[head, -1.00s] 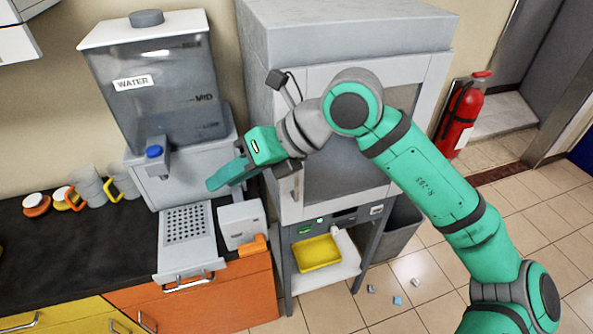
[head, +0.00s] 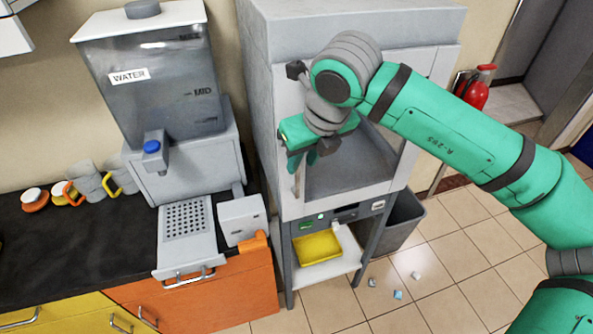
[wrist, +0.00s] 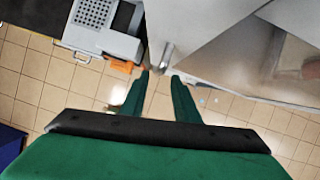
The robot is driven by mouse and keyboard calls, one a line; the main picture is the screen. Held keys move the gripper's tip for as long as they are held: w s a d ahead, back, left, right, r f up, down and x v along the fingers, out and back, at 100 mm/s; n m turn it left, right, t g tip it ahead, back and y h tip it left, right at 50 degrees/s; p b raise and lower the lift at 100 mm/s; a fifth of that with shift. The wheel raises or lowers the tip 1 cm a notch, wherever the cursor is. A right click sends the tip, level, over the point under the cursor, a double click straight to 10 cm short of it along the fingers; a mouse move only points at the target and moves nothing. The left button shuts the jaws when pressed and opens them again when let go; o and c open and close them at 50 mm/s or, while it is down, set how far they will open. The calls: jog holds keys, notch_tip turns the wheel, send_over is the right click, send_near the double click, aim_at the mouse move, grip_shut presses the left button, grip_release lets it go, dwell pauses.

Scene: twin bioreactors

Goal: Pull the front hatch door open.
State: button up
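The front hatch door (head: 285,100) is the pale framed panel with a window on the front of the grey cabinet (head: 350,25). It looks shut. A short upright metal handle (head: 298,182) is at its left edge, partly behind my gripper. My gripper (head: 301,165) is in front of that left edge, fingers pointing down and toward the door. In the wrist view, my gripper (wrist: 160,75) has its two green fingers apart with nothing between them. The metal handle (wrist: 166,57) shows just beyond the fingertips. I cannot tell whether they touch it.
A water dispenser (head: 160,90) stands on the dark counter (head: 60,245) to the left, with mugs beside it. A small white box (head: 241,220) sits at the counter's edge. A yellow tray (head: 318,248) is under the cabinet. A grey bin (head: 405,225) stands right; small bits litter the floor.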

aim_at(299, 170)
jog(key=x, duration=0.5)
jog(key=shift+w+a+f, duration=0.1)
jog(key=shift+f, duration=0.45)
grip_shut()
